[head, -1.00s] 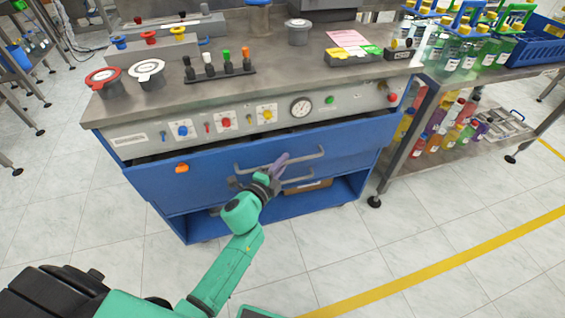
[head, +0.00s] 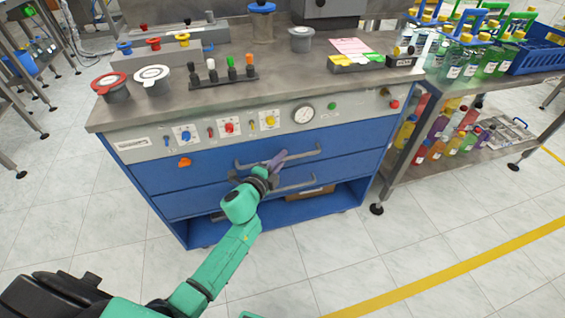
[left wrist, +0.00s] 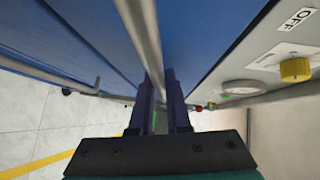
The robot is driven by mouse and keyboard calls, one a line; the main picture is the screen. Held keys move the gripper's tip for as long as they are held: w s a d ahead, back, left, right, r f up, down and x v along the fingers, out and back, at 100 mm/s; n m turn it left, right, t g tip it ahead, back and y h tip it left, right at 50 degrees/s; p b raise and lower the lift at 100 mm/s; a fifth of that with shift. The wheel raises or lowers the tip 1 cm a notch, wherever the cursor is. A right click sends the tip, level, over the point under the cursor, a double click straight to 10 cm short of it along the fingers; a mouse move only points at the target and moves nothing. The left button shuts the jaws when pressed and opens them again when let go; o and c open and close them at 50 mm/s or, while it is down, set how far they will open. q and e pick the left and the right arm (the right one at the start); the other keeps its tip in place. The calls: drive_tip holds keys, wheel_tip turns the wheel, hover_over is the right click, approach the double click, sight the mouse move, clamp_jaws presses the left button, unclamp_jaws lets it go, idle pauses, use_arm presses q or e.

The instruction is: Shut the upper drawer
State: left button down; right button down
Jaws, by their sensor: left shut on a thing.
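The upper drawer (head: 350,141) is the blue front just below the grey control panel. In the head view it sits level with the cabinet, with no open gap visible above it. Its long grey handle (head: 307,153) runs across the front; a grey bar, the handle (left wrist: 143,40), shows in the left wrist view leading to my fingers. My left gripper (head: 276,161) is shut on this handle, with its purple fingers around the bar; it also shows in the left wrist view (left wrist: 159,100). My right gripper is not in view.
The lower drawer (head: 185,205) with its own handle (head: 298,186) lies just below. An open shelf with a brown box (head: 310,192) is under it. A bottle rack (head: 480,50) stands at the right. The floor in front is clear.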

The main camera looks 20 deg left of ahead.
use_arm(q)
drive_tip(key=shift+w+a+r, duration=0.1)
drive_tip(key=shift+a, duration=0.05)
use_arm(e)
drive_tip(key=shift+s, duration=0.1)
use_arm(q)
drive_tip(key=c, duration=0.9)
unclamp_jaws()
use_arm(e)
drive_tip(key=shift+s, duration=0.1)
use_arm(q)
drive_tip(key=p+v, duration=0.1)
drive_tip(key=v, duration=1.3)
drive_tip(key=shift+s+a, duration=0.15)
drive_tip(key=shift+s, duration=0.15)
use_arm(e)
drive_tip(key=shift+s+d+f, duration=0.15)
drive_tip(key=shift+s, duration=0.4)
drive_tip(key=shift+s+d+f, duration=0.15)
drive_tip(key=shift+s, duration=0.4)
